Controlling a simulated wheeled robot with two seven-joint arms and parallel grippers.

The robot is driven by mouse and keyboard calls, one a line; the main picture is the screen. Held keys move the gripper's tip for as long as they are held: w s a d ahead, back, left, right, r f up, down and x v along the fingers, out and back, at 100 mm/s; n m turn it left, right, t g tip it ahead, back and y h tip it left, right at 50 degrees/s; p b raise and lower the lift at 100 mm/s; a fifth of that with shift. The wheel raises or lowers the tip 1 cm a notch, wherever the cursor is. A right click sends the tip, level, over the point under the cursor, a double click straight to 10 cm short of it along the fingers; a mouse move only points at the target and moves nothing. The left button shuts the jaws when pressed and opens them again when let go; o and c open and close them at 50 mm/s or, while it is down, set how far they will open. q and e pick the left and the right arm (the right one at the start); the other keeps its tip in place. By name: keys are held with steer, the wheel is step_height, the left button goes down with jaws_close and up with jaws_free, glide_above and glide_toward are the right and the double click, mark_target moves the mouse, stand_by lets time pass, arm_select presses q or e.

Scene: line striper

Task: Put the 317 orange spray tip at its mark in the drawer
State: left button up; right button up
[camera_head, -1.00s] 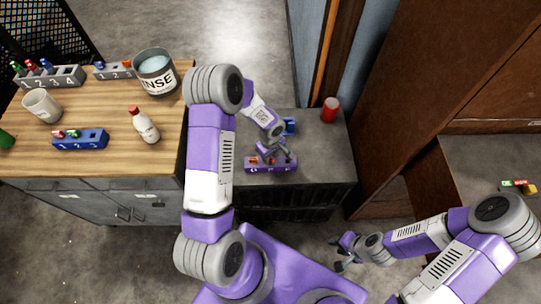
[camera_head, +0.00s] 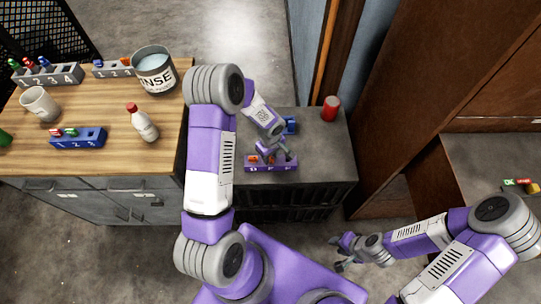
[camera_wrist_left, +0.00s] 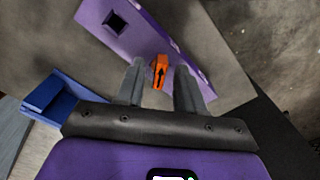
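In the left wrist view, an orange spray tip (camera_wrist_left: 160,70) with a black arrow on it sits at the purple holder (camera_wrist_left: 112,42). The tip lies between the two fingers of my left gripper (camera_wrist_left: 160,78), which stand apart with a gap on each side. Its number cannot be read. A square hole in the holder beside it is empty. In the head view, the purple holder (camera_head: 258,169) stands on the dark cabinet top, with orange (camera_head: 254,158) showing at its left end. My left gripper partly hides it. My right gripper (camera_head: 341,251) hangs empty and open. No open drawer shows.
A blue holder (camera_wrist_left: 57,98) lies close to my left gripper. A red can (camera_head: 330,108) stands on the dark cabinet. The wooden bench (camera_head: 100,120) at left holds a blue rack (camera_head: 78,139), a white bottle (camera_head: 142,122), a mug (camera_head: 39,104) and a bucket (camera_head: 154,70).

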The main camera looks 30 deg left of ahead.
arm_select(q)
jaws_close()
steer(key=shift+r+p, duration=0.35)
steer(key=shift+r, duration=0.4)
steer(key=shift+r+p, duration=1.5)
steer(key=shift+r, duration=0.9)
steer(key=shift+r, duration=0.1)
